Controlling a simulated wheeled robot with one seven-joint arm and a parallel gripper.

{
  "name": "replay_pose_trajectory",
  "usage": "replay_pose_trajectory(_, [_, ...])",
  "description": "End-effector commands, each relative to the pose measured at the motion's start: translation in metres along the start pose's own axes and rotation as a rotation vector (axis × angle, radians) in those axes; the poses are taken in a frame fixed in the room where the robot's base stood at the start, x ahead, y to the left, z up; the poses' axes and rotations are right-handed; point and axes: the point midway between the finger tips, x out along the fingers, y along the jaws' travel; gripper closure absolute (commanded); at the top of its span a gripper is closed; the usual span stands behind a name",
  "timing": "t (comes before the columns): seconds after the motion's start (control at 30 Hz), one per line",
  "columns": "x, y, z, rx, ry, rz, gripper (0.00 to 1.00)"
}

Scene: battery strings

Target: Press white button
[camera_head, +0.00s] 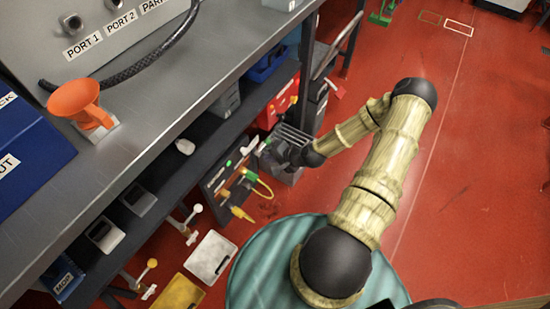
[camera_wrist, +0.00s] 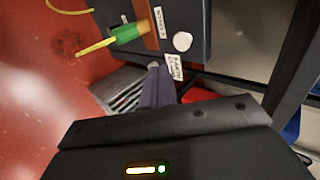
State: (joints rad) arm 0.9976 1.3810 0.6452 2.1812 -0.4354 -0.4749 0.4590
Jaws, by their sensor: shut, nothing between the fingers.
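In the wrist view, a round white button (camera_wrist: 183,41) sits on a dark panel (camera_wrist: 198,14), beside a small white label (camera_wrist: 174,67) with dark lettering. My gripper (camera_wrist: 154,68) is shut and empty. Its fingertips are close to the label, below and left of the button in the picture. I cannot tell whether they touch the panel; they do not cover the button. In the head view, my gripper (camera_head: 276,153) is beside the dark panel (camera_head: 213,182) under the bench, where the button is too small to make out surely.
A green and orange plug (camera_wrist: 126,33) with a yellow cable sticks out of the panel beside the button. In the head view, a grey bench (camera_head: 150,105) overhangs the panel. White (camera_head: 211,256) and yellow (camera_head: 178,294) boxes lie below. Red floor (camera_head: 470,210) is open at right.

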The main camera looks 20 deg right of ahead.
Motion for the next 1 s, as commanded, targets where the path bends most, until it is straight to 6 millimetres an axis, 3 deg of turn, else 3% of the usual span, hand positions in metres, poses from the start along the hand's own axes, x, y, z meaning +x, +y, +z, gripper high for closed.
replay_pose_trajectory(0.27, [0.053,0.002,0.001,-0.001,-0.002,0.000,1.00])
replay_pose_trajectory(0.43, [0.072,-0.016,0.000,-0.003,-0.001,0.000,1.00])
replay_pose_trajectory(1.0, [0.083,-0.031,0.000,0.000,0.000,0.000,1.00])
